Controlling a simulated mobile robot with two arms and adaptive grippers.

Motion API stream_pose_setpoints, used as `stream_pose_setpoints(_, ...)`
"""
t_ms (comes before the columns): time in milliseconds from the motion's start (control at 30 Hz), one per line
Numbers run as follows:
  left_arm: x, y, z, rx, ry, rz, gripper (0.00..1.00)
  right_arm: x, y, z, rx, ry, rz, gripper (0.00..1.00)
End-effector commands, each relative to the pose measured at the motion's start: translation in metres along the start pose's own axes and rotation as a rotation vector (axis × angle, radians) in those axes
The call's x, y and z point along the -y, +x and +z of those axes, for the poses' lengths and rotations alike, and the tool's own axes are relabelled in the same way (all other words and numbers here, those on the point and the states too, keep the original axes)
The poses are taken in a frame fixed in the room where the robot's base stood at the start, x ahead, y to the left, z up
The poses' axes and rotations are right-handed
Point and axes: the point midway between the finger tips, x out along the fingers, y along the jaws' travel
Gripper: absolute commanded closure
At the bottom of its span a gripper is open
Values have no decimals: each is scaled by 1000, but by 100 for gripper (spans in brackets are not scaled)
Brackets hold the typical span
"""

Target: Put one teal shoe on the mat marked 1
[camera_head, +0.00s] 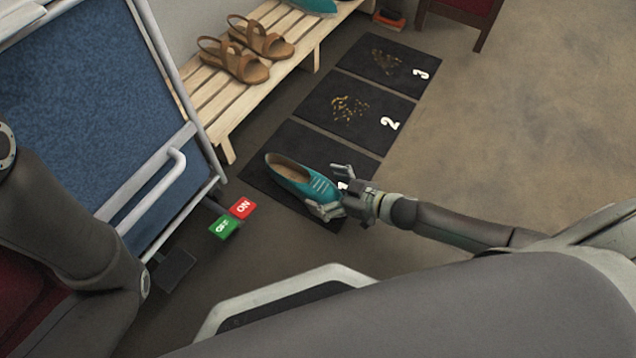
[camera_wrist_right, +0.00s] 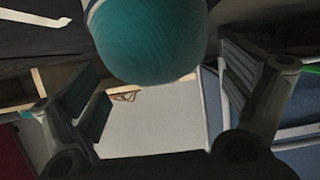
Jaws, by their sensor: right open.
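A teal shoe (camera_head: 303,180) rests on the black mat marked 1 (camera_head: 268,187), its toe toward my right gripper. Part of the mat's numeral is hidden behind the gripper. My right gripper (camera_head: 330,190) is open, with its fingers at either side of the shoe's toe end. In the right wrist view the teal toe (camera_wrist_right: 148,40) shows at the top, between and beyond the open fingers (camera_wrist_right: 160,100). I cannot tell whether a finger touches it. Another teal shoe (camera_head: 318,5) is partly visible on the bench, cut by the top edge. My left gripper is out of view.
Mats marked 2 (camera_head: 390,123) and 3 (camera_head: 420,73) lie beyond, with brownish marks on them. A slatted wooden bench (camera_head: 205,102) holds brown sandals (camera_head: 262,38). A blue panel on a white frame (camera_head: 165,150) and red ON and green OFF pedals (camera_head: 242,208) stand left. Floor at right is clear.

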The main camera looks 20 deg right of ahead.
Motion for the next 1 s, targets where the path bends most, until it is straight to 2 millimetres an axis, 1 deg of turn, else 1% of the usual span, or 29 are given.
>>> stream_pose_setpoints(33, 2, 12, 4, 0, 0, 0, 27, 1, -14, -5, 3, 3, 0, 4)
stream_pose_setpoints(200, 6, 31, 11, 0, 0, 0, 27, 1, -48, -4, 4, 3, 0, 4)
stream_pose_setpoints(400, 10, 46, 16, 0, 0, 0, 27, 1, -79, -3, 2, 3, 0, 4)
stream_pose_setpoints(500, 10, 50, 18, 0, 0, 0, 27, 0, -89, -2, 1, 2, 0, 4)
stream_pose_setpoints(633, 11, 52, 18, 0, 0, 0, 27, 0, -95, -2, -1, 0, 0, 4)
stream_pose_setpoints(867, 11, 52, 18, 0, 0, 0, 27, 0, -96, -1, -1, -1, 0, 4)
stream_pose_setpoints(933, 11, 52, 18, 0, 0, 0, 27, 0, -93, -6, -11, -3, 0, 4)
stream_pose_setpoints(967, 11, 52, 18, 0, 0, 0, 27, 0, -90, -11, -24, -6, 1, 4)
stream_pose_setpoints(1000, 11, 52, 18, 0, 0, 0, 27, 0, -84, -24, -50, -11, 1, 4)
